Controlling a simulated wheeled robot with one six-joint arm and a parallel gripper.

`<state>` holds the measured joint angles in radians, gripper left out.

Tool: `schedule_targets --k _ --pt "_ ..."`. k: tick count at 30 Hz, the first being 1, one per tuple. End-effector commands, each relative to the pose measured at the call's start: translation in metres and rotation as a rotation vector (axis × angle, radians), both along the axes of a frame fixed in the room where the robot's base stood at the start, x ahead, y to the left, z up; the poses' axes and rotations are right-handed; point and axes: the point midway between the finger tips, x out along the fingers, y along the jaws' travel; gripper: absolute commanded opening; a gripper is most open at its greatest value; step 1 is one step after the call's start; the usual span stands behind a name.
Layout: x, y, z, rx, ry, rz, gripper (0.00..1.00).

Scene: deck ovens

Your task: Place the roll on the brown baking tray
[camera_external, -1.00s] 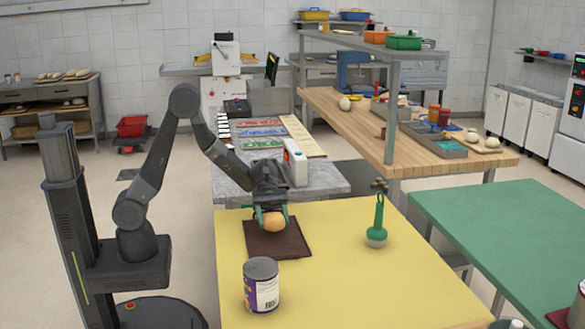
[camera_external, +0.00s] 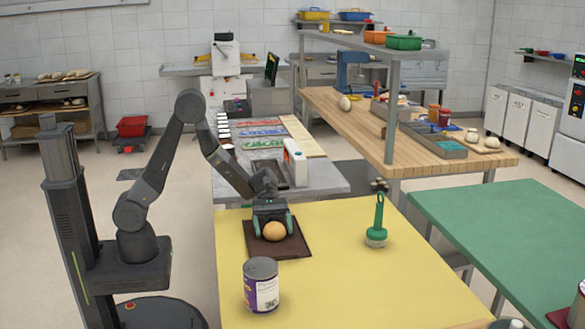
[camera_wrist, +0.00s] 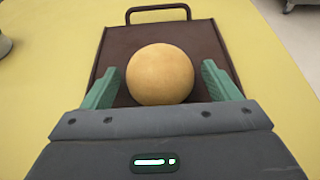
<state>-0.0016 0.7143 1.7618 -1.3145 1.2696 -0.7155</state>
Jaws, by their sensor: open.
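The roll (camera_external: 274,231) is round and light brown. It rests on the dark brown baking tray (camera_external: 292,246), which lies flat on the yellow table. In the wrist view the roll (camera_wrist: 160,75) sits on the brown tray (camera_wrist: 205,42), with the tray's handle beyond it. My gripper (camera_external: 273,224) is open over the tray, with its green fingers on either side of the roll. In the wrist view the gripper (camera_wrist: 160,88) shows a gap between each finger and the roll.
A tin can (camera_external: 261,285) stands on the yellow table in front of the tray. A green-handled brush-like tool (camera_external: 377,222) stands to the right. The yellow table (camera_external: 350,285) is clear between and in front of them. A white box-like item (camera_external: 295,162) is on the grey counter behind.

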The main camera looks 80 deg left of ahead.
Motion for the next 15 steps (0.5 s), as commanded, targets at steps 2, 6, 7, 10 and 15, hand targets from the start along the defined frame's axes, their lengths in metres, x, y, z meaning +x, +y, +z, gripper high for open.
schedule_targets --k 2,6,7,10,15 --pt "0.0 0.0 0.005 0.0 -0.001 0.001 0.82" --pt "0.001 0.018 0.011 0.0 -0.002 0.005 0.82" --pt "0.001 0.024 0.013 0.0 -0.002 0.005 0.82" --pt "0.001 0.043 0.021 0.0 -0.001 0.005 0.82" --pt "0.001 0.076 0.035 0.0 -0.003 0.004 0.82"
